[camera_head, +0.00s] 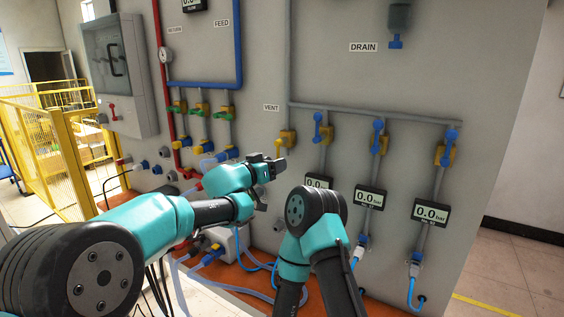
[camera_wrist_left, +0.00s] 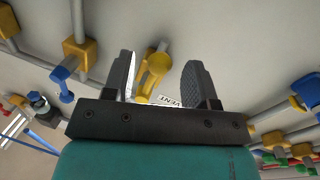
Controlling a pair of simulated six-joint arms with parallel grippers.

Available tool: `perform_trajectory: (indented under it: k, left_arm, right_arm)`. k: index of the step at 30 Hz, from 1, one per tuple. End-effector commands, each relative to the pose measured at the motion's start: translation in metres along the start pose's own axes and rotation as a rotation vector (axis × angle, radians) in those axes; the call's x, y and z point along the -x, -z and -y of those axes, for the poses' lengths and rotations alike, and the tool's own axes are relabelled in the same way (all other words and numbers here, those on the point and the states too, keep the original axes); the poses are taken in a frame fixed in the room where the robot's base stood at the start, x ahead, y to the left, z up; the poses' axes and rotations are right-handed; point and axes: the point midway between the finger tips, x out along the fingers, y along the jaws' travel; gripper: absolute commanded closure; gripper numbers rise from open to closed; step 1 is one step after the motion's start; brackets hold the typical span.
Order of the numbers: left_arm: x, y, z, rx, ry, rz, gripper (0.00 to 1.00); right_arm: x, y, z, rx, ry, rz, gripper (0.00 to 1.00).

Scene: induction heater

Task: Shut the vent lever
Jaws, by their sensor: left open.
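The yellow vent lever (camera_head: 281,152) is on the panel below the VENT label (camera_head: 271,107), at the left end of the grey pipe. Its handle hangs down and slightly left from its yellow valve body (camera_head: 288,138). My left gripper (camera_head: 279,164) is open just below and in front of it. In the left wrist view, the vent lever (camera_wrist_left: 152,74) shows between the two open fingers of my left gripper (camera_wrist_left: 162,75), nearer the left finger. I cannot tell whether either finger touches it. My right arm's gripper is hidden.
Several blue-handled valves (camera_head: 378,138) stand to the right, above black pressure gauges (camera_head: 369,198) reading 0.0. My right arm stands close beside the left gripper, below right.

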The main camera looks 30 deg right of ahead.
Motion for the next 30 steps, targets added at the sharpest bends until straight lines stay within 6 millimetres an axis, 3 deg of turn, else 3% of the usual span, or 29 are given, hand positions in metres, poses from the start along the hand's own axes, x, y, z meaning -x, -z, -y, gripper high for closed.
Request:
perform_trajectory:
  k: [9,20,30]
  left_arm:
    - [-0.035,-0.001,0.0,0.0,0.0,0.0,0.48]
    - [-0.039,0.0,0.0,0.0,0.0,0.0,0.48]
    - [-0.039,0.0,0.0,0.0,0.0,0.0,0.78]
  right_arm:
    - [0.0,0.0,0.0,0.0,0.0,0.0,1.0]
    - [0.0,0.0,0.0,0.0,0.0,0.0,1.0]
    - [0.0,0.0,0.0,0.0,0.0,0.0,1.0]
